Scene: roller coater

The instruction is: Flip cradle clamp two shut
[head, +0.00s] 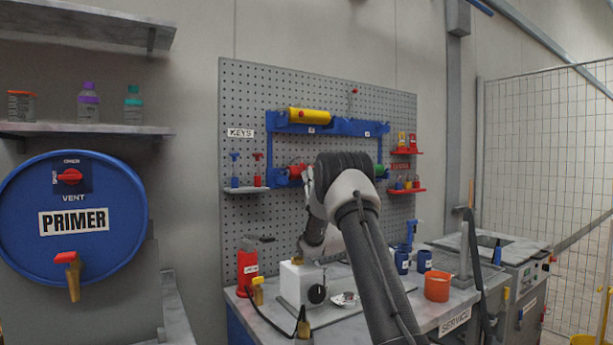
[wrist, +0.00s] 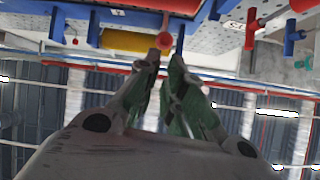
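The blue cradle frame (head: 345,127) hangs on the pegboard and carries a yellow roller (head: 308,116) at its top left. One red clamp knob (head: 302,114) shows in front of the yellow roller. Another red knob (head: 353,91) stands up above the frame's right part. The small labels are too small to read, so I cannot tell which clamp is two. My gripper (head: 307,173) points upward below the yellow roller, partly hidden by my arm. In the wrist view, upside down, my fingertips (wrist: 165,59) are close together and empty, just short of a red knob (wrist: 165,40) by the yellow roller (wrist: 130,41).
A red roller (head: 297,171) and a green roller (head: 379,170) sit lower on the frame. A white box (head: 301,284) and orange cup (head: 437,286) stand on the bench below. A red shelf (head: 407,191) is at right.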

